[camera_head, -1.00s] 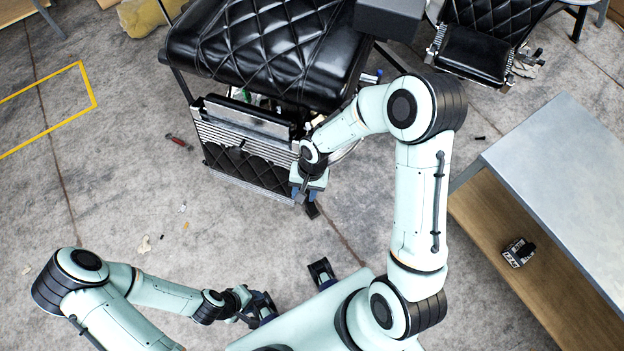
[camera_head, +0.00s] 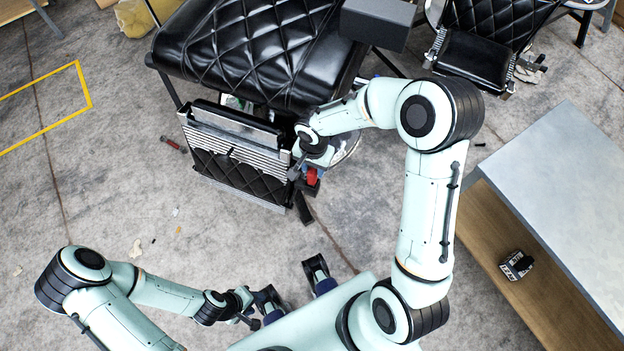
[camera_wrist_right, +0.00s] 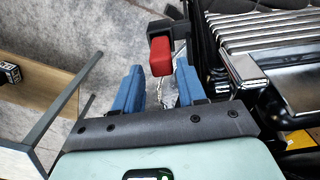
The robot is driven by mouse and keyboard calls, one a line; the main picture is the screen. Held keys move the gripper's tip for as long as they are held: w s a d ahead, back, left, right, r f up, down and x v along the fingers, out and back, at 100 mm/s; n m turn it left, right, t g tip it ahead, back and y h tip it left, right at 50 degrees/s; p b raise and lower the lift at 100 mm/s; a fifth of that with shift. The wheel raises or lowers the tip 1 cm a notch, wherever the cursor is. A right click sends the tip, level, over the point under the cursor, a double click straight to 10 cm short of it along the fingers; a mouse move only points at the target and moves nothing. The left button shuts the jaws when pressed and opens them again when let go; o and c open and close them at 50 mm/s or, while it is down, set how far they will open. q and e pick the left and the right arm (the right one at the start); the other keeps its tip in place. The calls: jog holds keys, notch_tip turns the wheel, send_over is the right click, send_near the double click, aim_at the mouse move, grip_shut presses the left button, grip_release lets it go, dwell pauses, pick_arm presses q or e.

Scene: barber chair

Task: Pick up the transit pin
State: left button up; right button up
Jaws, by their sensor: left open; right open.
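The transit pin appears to be the red block with a black end (camera_wrist_right: 161,56), at the edge of the chair's footrest. Its red part also shows in the head view (camera_head: 312,177), beside the footrest's right corner. My right gripper (camera_wrist_right: 158,84) is open. Its two blue fingers point toward the red block, which appears between or just beyond their tips. Whether they touch it I cannot tell. In the head view my right gripper (camera_head: 304,176) is partly hidden by its wrist. My left gripper (camera_head: 255,317) is open, low over the floor and far from the red block.
The black quilted barber chair (camera_head: 260,50) stands just behind the right gripper, with its ribbed metal footrest (camera_head: 235,145) below. A grey-topped bench (camera_head: 550,190) with a wooden lower shelf stands at right. Floor at left is mostly clear.

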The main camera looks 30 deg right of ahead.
aim_at(312, 171)
jog(key=f, duration=0.4)
jog(key=shift+a+f, duration=0.2)
jog(key=shift+f, duration=0.05)
jog(key=shift+c, duration=0.3)
grip_shut()
